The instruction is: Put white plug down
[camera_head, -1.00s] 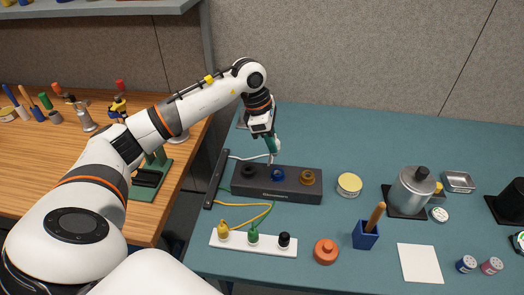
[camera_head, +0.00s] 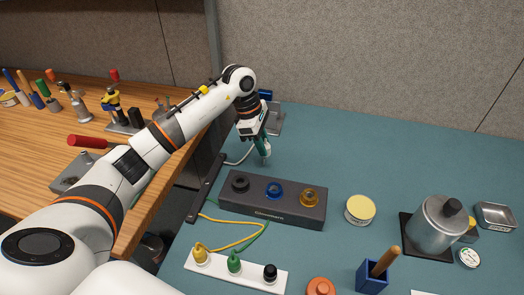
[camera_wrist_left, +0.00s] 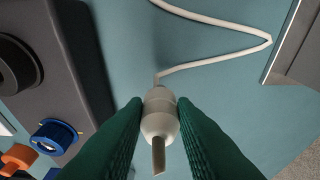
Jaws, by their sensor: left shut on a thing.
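My left gripper (camera_head: 263,152) is shut on the white plug (camera_wrist_left: 160,118), which sits between the green fingertips in the left wrist view (camera_wrist_left: 160,122). A metal prong points toward the bottom of that view. A white cable (camera_wrist_left: 200,65) runs from the plug's other end; it also shows in the head view (camera_head: 241,158). The gripper is over the teal table (camera_head: 350,150), behind the dark socket block (camera_head: 235,202) and apart from it. Whether the plug touches the table I cannot tell. My right gripper is not in view.
A white strip (camera_head: 215,267) with yellow, green and black plugs lies in front. A grey metal tray (camera_head: 277,118) stands close behind the gripper. The table right of the gripper is clear.

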